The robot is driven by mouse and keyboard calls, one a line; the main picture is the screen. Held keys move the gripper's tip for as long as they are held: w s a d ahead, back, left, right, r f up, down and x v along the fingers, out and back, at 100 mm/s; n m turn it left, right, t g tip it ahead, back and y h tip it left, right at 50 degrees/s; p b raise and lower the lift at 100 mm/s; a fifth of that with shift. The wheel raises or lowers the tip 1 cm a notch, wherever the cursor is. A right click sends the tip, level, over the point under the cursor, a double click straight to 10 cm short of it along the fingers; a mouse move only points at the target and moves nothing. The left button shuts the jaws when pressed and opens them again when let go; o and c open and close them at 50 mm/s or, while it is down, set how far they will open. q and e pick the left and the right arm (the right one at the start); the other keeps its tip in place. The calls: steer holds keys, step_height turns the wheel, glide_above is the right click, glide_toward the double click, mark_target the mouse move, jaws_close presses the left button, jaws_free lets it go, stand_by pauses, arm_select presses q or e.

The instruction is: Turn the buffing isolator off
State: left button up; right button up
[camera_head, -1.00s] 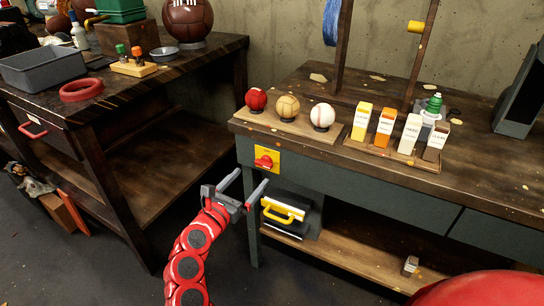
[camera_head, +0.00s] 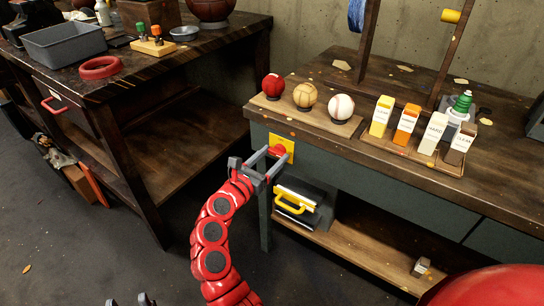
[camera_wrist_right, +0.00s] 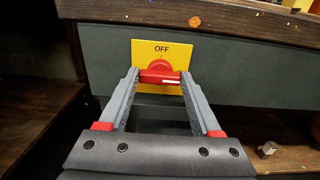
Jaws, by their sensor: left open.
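The buffing isolator is a red rotary knob on a yellow plate (camera_head: 288,146) on the front of the right bench. In the right wrist view the red knob (camera_wrist_right: 160,75) has its bar lying level, with a white mark on its right part. "OFF" is printed above it on the plate. My right gripper (camera_head: 267,160) is open in front of the isolator, with its fingertips at either side of the knob; I cannot tell if they touch it. My left gripper (camera_head: 130,300) shows only its fingertips at the bottom edge, open and away from the bench.
The right bench (camera_head: 330,135) carries a rack of three balls and a tray of several cartons near its front edge. A black case with a yellow handle (camera_head: 290,208) sits on the shelf below the isolator. The left bench (camera_head: 130,85) stands nearby, with open floor between.

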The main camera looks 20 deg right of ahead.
steer(key=c, duration=0.5)
